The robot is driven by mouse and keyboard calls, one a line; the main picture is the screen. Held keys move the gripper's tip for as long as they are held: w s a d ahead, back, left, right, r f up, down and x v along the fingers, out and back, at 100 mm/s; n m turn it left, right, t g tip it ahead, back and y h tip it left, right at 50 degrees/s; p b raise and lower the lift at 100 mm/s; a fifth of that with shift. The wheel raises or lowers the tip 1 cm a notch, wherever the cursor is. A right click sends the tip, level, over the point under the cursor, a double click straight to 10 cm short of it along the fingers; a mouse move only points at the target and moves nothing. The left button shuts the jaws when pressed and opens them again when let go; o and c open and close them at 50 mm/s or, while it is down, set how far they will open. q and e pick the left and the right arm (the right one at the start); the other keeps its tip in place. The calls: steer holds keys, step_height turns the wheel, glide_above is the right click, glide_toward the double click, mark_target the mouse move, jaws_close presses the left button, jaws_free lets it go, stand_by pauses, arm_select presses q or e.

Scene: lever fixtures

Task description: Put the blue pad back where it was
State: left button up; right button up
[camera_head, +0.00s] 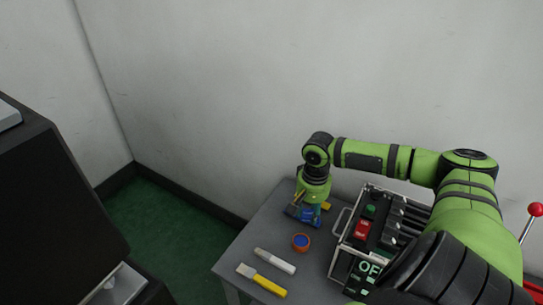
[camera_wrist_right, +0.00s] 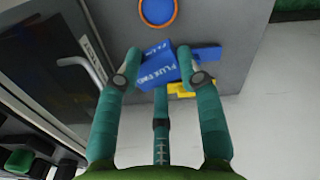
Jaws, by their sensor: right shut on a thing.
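My right gripper (camera_head: 307,209) is at the far left part of the grey table, pointing down. In the right wrist view its teal fingers (camera_wrist_right: 163,76) are closed around a blue block with white lettering, the blue pad (camera_wrist_right: 155,66). The pad also shows under the gripper in the head view (camera_head: 309,216), partly covered by the fingers. It sits tilted in the wrist picture, and I cannot tell whether it touches the table. My left gripper is out of view.
A yellow piece (camera_wrist_right: 186,89) and another blue piece (camera_wrist_right: 208,54) lie close behind the pad. An orange-rimmed round tin (camera_head: 301,242), a white-handled tool (camera_head: 275,261) and a yellow-handled tool (camera_head: 262,281) lie nearby. A control box (camera_head: 361,228) with a handle stands right of the gripper.

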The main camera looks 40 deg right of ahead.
mark_target(270, 232)
steer(key=w+a+f, duration=0.1)
steer(key=w, duration=0.1)
steer(key=w+a+f, duration=0.1)
steer(key=w+f, duration=0.1)
steer(key=w+a+f+b, duration=0.1)
steer(key=w+a, duration=0.1)
steer(key=shift+w+f, duration=0.25)
steer(key=w+a+f, duration=0.1)
steer(key=w+f, duration=0.1)
steer(key=shift+w+a+b, duration=0.35)
steer(key=shift+w+b, duration=0.05)
steer(key=shift+w+f, duration=0.1)
step_height(270, 232, down, 3)
steer(key=shift+f+b, duration=0.1)
steer(key=shift+b, duration=0.3)
steer(key=shift+f, duration=0.35)
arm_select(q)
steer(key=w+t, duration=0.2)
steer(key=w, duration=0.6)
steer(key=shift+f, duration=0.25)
arm_select(e)
steer(key=shift+f, duration=0.1)
steer(key=o, duration=1)
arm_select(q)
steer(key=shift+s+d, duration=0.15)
